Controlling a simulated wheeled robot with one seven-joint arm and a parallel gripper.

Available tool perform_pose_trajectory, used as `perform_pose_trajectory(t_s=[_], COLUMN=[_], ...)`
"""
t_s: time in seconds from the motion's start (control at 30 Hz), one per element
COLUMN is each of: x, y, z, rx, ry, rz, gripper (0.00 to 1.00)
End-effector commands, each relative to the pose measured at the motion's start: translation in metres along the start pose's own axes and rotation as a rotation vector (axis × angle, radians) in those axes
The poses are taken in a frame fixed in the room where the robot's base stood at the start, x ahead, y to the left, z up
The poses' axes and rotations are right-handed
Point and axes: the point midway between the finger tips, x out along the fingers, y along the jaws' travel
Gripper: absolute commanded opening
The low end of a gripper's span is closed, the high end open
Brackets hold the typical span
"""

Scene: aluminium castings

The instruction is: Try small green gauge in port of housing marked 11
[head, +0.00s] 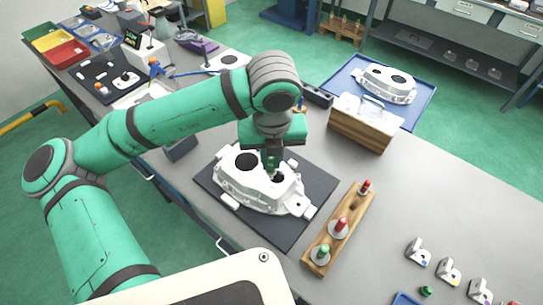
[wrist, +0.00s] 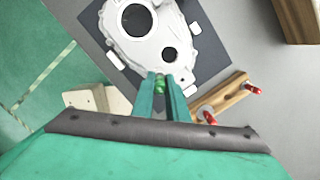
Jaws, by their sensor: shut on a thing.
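My gripper (head: 272,165) is shut on the small green gauge (wrist: 160,86), whose green end shows between the fingertips in the wrist view. The white cast housing (head: 240,186) lies on a dark mat, with a large dark opening and a smaller round port (head: 279,178). My gripper is over the housing, close to the smaller port. In the wrist view the gauge appears just beside that port (wrist: 170,54), towards my gripper's side. No part of it is visibly inside the port; its height above the casting is hard to tell. I cannot read a number on the housing.
A wooden rack (head: 322,240) with red and green-topped gauges stands right of the mat (head: 290,235). A wooden box (head: 360,128) stands behind. Small castings (head: 450,270) lie at the front right. Another housing (head: 388,84) sits on a blue tray. The bench's right middle is clear.

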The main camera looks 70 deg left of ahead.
Motion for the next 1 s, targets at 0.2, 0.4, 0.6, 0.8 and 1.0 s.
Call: perform_pose_trajectory(t_s=[0.2, 0.4, 0.6, 0.8, 1.0], x=[0.019, 0.035, 0.046, 0.050, 0.050], y=[0.001, 0.002, 0.002, 0.002, -0.003], z=[-0.003, -0.005, -0.007, -0.007, -0.009], rx=[-0.003, -0.005, -0.004, -0.005, 0.007], ry=[0.002, 0.001, 0.000, 0.000, 0.000], rz=[-0.001, 0.000, 0.000, 0.000, -0.001], gripper=[0.00, 0.00, 0.00, 0.00, 0.00])
